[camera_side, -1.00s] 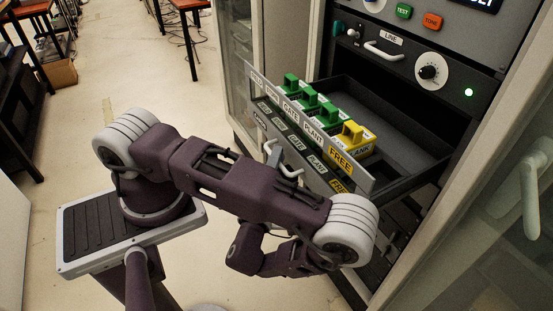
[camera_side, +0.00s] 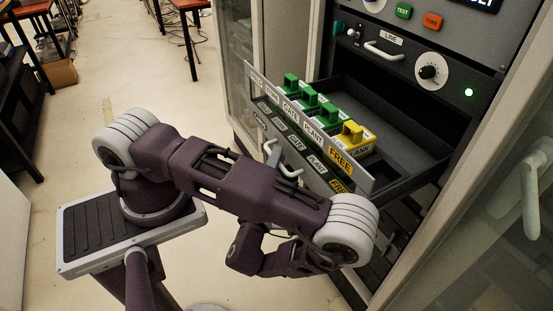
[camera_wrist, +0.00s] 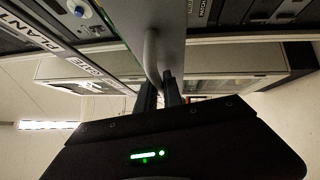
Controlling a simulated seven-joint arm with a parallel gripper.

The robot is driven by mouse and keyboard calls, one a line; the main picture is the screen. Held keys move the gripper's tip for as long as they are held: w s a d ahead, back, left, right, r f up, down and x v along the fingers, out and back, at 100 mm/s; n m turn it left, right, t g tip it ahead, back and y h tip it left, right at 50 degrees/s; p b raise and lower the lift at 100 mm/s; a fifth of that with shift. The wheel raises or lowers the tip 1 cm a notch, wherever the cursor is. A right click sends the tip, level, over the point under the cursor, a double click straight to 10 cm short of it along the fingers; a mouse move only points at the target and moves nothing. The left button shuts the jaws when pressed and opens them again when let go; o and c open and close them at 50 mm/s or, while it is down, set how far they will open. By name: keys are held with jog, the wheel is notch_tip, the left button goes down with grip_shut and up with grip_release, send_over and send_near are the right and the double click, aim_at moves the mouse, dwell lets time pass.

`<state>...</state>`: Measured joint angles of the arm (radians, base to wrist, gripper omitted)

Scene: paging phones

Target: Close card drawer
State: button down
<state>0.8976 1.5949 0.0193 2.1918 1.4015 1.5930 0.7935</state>
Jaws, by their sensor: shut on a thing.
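The card drawer (camera_side: 305,143) is pulled out of the dark rack in the side view. Its front carries labels including GATE, PLANT and FREE. Several green card blocks (camera_side: 308,97) and a yellow one (camera_side: 352,138) stand inside it. The drawer's pale curved handle (camera_side: 288,172) shows partly above my arm, and it appears in the wrist view (camera_wrist: 151,55). My gripper (camera_wrist: 161,88) is shut on this handle in the wrist view.
Above the drawer, the rack panel has another handle (camera_side: 384,51), a black knob (camera_side: 430,72) and a lit green lamp (camera_side: 469,92). Glazed cabinet doors stand open on both sides of the rack. The floor at left is mostly clear.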

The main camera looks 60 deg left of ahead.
jog(key=shift+w, duration=0.1)
dwell(0.5)
jog(key=w, duration=2.8)
jog(key=shift+w+r, duration=0.1)
jog(key=shift+w, duration=0.05)
jog(key=c, duration=1.8)
grip_release()
jog(key=v, duration=0.7)
